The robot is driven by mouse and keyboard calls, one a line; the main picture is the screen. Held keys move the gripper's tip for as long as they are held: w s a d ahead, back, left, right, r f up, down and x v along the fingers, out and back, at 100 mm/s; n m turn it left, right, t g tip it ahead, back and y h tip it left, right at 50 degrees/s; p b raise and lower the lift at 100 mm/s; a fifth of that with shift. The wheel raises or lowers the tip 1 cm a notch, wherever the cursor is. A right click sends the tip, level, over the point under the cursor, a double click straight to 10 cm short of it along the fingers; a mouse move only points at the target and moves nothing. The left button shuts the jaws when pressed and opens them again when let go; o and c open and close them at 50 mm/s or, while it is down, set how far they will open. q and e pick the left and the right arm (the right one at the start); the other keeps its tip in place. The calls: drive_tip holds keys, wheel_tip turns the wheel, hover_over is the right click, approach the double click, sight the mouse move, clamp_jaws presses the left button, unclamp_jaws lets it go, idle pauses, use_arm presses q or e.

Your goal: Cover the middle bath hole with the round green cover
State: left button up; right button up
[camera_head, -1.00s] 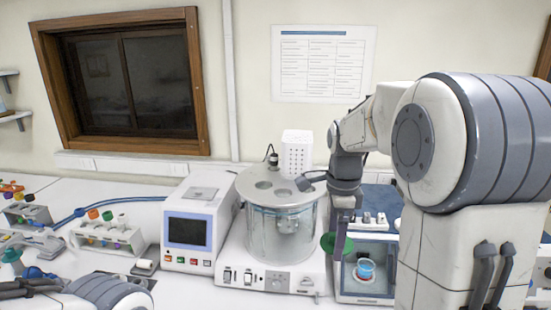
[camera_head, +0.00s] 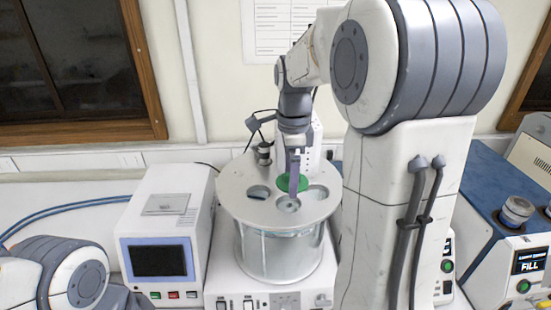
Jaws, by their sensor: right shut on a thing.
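The glass bath (camera_head: 280,255) stands at the centre with a round grey lid (camera_head: 235,190). The lid has a left hole (camera_head: 258,192), a front middle hole (camera_head: 288,204) and a right hole (camera_head: 317,193). My right gripper (camera_head: 294,172) points down over the lid, shut on the round green cover (camera_head: 284,183). The cover appears just behind the front middle hole, which shows uncovered. The gripper hides part of the cover, and I cannot tell its height above the lid. My left arm shows at the lower left, but its gripper is not visible.
A white instrument with a dark screen (camera_head: 160,260) stands left of the bath. A dark clamp and stand (camera_head: 263,150) rise behind the lid. A blue and white machine (camera_head: 500,245) stands at the right. My right arm blocks the area right of the bath.

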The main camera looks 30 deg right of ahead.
sight(288, 189)
drive_tip(key=shift+w, duration=0.3)
drive_tip(key=shift+f, duration=0.2)
use_arm(q)
drive_tip(key=f+b, duration=0.5)
drive_tip(key=shift+w+f, duration=0.1)
drive_tip(key=shift+w, duration=0.15)
use_arm(e)
wheel_tip(288, 189, down, 5)
drive_tip(key=shift+f, duration=0.2)
use_arm(q)
drive_tip(key=shift+r, duration=0.35)
use_arm(e)
drive_tip(key=shift+a+r, duration=0.1)
drive_tip(key=shift+a, duration=0.05)
use_arm(q)
drive_tip(key=shift+f, duration=0.3)
use_arm(e)
drive_tip(key=shift+f, duration=0.4)
use_arm(q)
drive_tip(key=shift+r, duration=0.15)
use_arm(e)
drive_tip(key=shift+r, duration=0.15)
use_arm(q)
drive_tip(key=shift+r+p, duration=0.65)
drive_tip(key=shift+p, duration=0.05)
use_arm(e)
drive_tip(key=shift+r, duration=0.65)
use_arm(q)
drive_tip(key=shift+r, duration=0.15)
